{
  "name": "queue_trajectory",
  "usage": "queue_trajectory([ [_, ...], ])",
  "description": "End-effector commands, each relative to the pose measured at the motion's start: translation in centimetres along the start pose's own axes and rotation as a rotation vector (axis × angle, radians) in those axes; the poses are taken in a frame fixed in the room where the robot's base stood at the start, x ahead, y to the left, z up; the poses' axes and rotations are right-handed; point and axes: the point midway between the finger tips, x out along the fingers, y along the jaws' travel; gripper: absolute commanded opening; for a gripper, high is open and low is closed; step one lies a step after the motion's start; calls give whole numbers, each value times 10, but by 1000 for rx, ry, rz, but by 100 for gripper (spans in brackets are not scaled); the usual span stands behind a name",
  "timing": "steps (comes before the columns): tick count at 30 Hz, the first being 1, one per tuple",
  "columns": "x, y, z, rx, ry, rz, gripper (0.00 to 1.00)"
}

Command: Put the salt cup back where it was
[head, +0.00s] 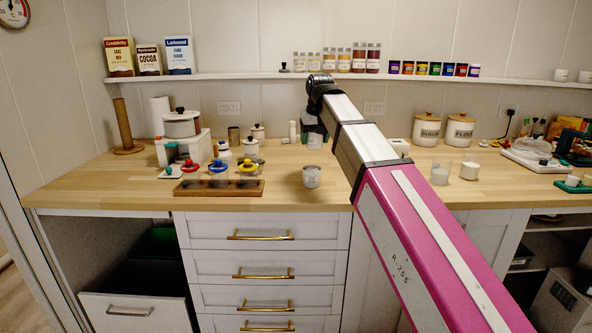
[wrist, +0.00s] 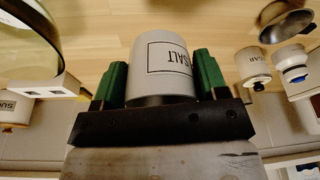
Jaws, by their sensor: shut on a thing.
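In the head view my gripper (head: 314,128) is at the end of the pink and white arm, over the rear of the counter, and is small and partly hidden. A white cup (head: 314,141) shows just below it there; whether its base touches the counter is unclear. Another labelled cup (head: 312,177) stands alone nearer the front edge.
A wooden tray (head: 219,188) with dark recesses lies at the front left, with coloured-lid pots (head: 248,168) behind it. Sugar (head: 427,128) and flour (head: 460,129) canisters stand at the back right. A spice shelf (head: 260,77) runs above. The front middle counter is mostly clear.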

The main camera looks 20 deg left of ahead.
Motion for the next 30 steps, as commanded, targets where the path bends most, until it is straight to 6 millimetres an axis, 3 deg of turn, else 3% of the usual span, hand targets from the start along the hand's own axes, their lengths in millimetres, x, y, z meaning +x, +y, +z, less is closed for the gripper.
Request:
queue_trajectory([
  [1,-2,-23,4,-52,0,-14,41],
  [6,-8,-85,16,-214,0,-60,41],
  [12,-14,-141,30,-364,1,-101,41],
  [15,-16,-158,36,-410,2,-114,41],
  [21,-12,-164,35,-444,3,-123,41],
  [30,29,-122,8,-442,2,-123,41],
])
